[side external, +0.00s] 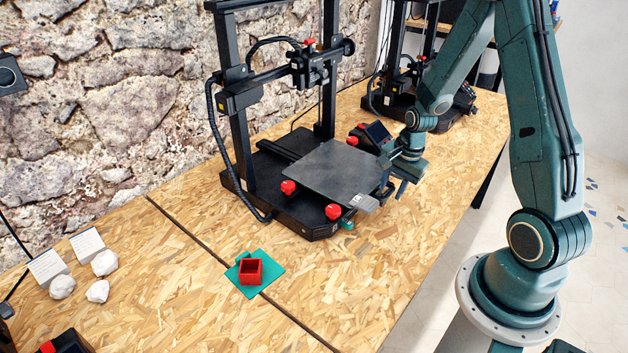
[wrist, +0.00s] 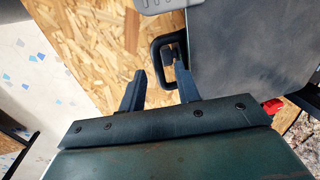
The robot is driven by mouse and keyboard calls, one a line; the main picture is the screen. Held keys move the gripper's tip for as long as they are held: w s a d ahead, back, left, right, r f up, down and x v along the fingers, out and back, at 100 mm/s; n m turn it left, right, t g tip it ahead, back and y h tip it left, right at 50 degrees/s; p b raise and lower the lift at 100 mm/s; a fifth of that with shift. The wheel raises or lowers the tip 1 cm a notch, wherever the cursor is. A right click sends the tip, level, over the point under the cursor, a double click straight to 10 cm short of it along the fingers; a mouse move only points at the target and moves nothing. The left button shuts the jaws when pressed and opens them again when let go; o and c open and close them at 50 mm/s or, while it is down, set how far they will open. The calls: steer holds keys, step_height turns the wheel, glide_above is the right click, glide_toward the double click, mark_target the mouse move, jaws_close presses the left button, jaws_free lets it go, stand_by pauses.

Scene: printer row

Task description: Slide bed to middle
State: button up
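The printer bed (side external: 335,168) is a flat dark grey plate on the near printer (side external: 270,190). It sits toward the printer's front right, forward of the upright frame, with red knobs (side external: 333,211) under its corners. In the wrist view the bed (wrist: 235,45) fills the upper right. A black loop-shaped handle (wrist: 157,58) shows beside the bed's edge. My gripper (wrist: 160,73) is open, its two dark fingers apart and pointing at the handle. I cannot tell whether a finger touches it. In the side view my gripper (side external: 396,187) is low at the bed's right edge.
A red open box on a green sheet (side external: 251,272) lies on the wooden table (side external: 200,290) in front of the printer. The printer's control screen (side external: 374,136) is close behind my gripper. A second printer (side external: 400,95) stands farther back.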

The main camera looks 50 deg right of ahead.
mark_target(353, 173)
jaws_close()
steer(key=w, duration=1.1)
steer(key=shift+w, duration=0.3)
jaws_free()
